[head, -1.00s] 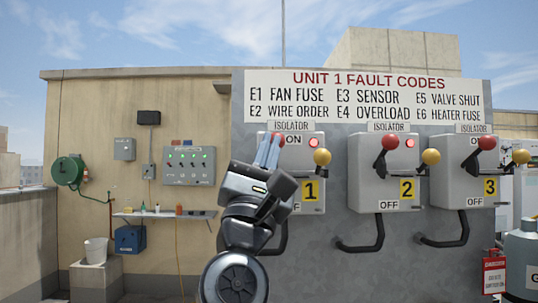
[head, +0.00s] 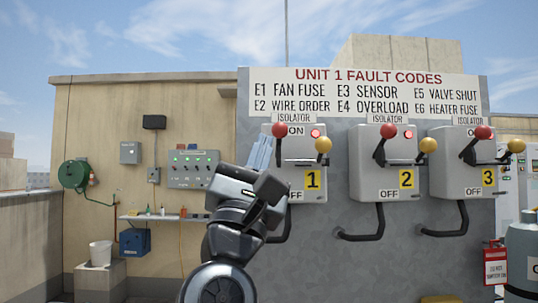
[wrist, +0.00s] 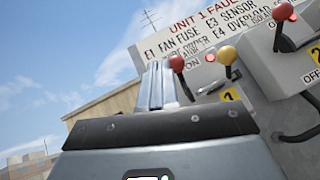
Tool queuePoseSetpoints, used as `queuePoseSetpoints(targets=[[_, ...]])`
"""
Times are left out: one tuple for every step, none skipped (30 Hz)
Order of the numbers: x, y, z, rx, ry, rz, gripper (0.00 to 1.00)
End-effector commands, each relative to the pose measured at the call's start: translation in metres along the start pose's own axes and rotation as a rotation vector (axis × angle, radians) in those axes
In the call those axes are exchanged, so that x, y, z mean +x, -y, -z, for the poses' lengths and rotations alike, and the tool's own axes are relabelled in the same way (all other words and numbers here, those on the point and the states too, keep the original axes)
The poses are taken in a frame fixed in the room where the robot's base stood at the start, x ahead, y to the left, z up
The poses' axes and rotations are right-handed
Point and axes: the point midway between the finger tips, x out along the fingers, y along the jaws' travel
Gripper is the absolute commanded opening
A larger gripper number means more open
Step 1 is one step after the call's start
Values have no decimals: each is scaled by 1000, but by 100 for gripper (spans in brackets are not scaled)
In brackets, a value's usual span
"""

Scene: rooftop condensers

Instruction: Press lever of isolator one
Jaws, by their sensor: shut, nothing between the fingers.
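Isolator one (head: 305,172) is a grey box with a yellow "1" plate on the dark grey panel. Its lever has a red knob (head: 279,130), up beside the ON label, and a yellow knob (head: 323,145) stands to its right. A red lamp glows on the box. My gripper (head: 261,150) is shut and empty, its light-blue fingers pointing up, just left of and below the red knob in the head view. In the wrist view the fingers (wrist: 157,85) are together, with the red knob (wrist: 177,63) close to the right of their tips. I cannot tell if they touch.
Isolator two (head: 395,165) and isolator three (head: 465,165) stand to the right with similar levers. The fault code sign (head: 370,92) is above. A control box (head: 193,169) and a shelf (head: 160,217) are on the left wall. A gas cylinder (head: 523,250) stands at the right.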

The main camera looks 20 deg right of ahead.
Motion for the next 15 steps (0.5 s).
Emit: queuePoseSetpoints(targets=[[-9, -3, -8, 5, -1, -1, 0], [-13, -5, -13, 5, -1, -1, 0], [-19, -7, -19, 4, -1, -1, 0], [-23, -8, -24, 4, -1, -1, 0], [-27, -10, -27, 4, -1, -2, 0], [-32, -11, -32, 2, -1, 0, 0], [-35, -12, -36, 3, -1, 0, 0], [-38, -14, -39, 3, -2, 0, 0], [-42, -15, -43, 2, -2, 0, 0], [-44, -16, -46, 2, -1, 0, 0], [-46, -17, -48, 2, -1, 0, 0], [-49, -18, -50, 1, -2, 0, 0], [-50, -18, -52, 1, -2, 0, 0], [-51, -18, -53, 1, -2, 0, 0], [-52, -19, -54, 0, -2, 1, 0]])
